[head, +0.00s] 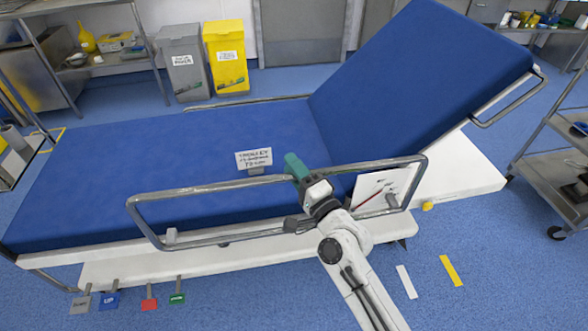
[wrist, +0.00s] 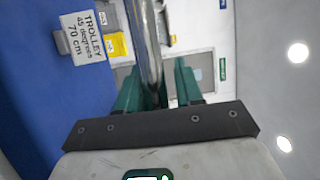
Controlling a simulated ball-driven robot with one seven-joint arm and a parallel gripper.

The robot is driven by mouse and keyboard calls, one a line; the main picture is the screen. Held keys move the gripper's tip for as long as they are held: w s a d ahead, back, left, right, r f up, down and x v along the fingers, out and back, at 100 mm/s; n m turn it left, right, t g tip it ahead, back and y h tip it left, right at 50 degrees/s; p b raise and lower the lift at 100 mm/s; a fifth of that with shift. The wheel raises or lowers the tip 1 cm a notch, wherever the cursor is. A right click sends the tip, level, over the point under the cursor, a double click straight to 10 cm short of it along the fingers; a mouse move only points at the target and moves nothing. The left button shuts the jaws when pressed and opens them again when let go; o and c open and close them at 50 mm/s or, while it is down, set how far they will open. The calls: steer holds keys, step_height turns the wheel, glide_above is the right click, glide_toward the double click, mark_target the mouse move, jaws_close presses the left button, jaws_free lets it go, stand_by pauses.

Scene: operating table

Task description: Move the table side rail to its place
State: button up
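The side rail (head: 220,187) is a bent silver metal tube loop. It stands raised along the near long side of the blue operating table (head: 90,165). My gripper (head: 293,164), with green fingers, is at the rail's top bar, right of its middle. In the wrist view the rail's bar (wrist: 146,45) runs between the two green fingers (wrist: 157,85). A gap shows between the bar and the right finger, so the gripper looks open around the bar. Whether the left finger touches the bar cannot be told.
A sign reading "TROLLEY" (head: 253,158) stands on the mattress behind the rail. Coloured pedals (head: 149,303) lie below the near side. The tilted backrest (head: 420,75) rises at the right. A metal cart (head: 560,185) is at the far right. The floor at front right is mostly clear.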

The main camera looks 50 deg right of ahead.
steer(key=shift+o, duration=1.4)
steer(key=shift+r, duration=0.2)
steer(key=shift+f, duration=0.1)
steer(key=shift+b+v, duration=1.45)
steer(key=shift+v, duration=3.95)
steer(key=shift+f, duration=0.1)
